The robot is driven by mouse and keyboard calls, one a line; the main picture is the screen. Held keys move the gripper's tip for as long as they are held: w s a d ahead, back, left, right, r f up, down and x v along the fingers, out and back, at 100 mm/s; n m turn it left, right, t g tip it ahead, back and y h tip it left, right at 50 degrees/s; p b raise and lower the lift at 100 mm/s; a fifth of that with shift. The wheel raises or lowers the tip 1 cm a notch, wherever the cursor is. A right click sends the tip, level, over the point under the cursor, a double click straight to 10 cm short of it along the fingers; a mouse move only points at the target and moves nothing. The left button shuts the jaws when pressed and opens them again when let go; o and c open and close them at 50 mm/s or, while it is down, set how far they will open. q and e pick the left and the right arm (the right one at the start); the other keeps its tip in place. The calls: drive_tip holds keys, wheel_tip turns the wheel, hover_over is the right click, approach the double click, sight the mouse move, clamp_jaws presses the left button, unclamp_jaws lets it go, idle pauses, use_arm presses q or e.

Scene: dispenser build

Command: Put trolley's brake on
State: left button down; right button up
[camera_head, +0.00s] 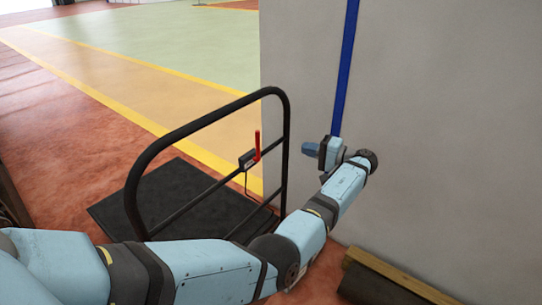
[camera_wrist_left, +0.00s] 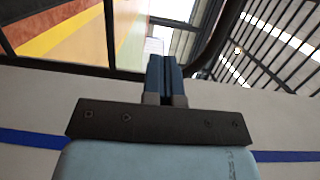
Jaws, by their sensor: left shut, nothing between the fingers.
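The trolley has a black tubular handle frame (camera_head: 210,119) and a dark flat platform (camera_head: 120,210). A red brake lever (camera_head: 257,143) stands upright on a small dark box (camera_head: 247,160) on the frame's crossbar, with a cable hanging below it. My left gripper (camera_head: 308,149) is to the right of the lever and frame, apart from both, with its fingertips pointing left. In the left wrist view its blue fingers (camera_wrist_left: 164,68) are pressed together and empty. Dark bars of a frame (camera_wrist_left: 210,50) show past them; the red lever does not show there. My right gripper is not in view.
A grey wall (camera_head: 430,130) with a vertical blue stripe (camera_head: 346,65) stands close behind my left gripper. A dark roll-like object with a wooden edge (camera_head: 385,278) lies at the wall's foot. The floor (camera_head: 150,60) beyond the trolley is open.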

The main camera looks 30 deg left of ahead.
use_arm(q)
drive_tip(key=shift+w+d+r+g, duration=0.25)
drive_tip(key=shift+d+r+g, duration=0.05)
drive_tip(key=shift+d+r, duration=0.1)
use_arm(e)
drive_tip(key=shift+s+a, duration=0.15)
use_arm(q)
drive_tip(key=s+a+b, duration=0.3)
drive_tip(key=s+a, duration=0.1)
drive_tip(key=a, duration=0.8)
drive_tip(key=shift+s+a, duration=0.2)
drive_tip(key=shift+a, duration=0.05)
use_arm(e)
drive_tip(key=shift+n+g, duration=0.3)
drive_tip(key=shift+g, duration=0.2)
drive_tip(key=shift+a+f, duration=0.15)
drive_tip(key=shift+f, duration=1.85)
use_arm(q)
drive_tip(key=shift+a, duration=0.1)
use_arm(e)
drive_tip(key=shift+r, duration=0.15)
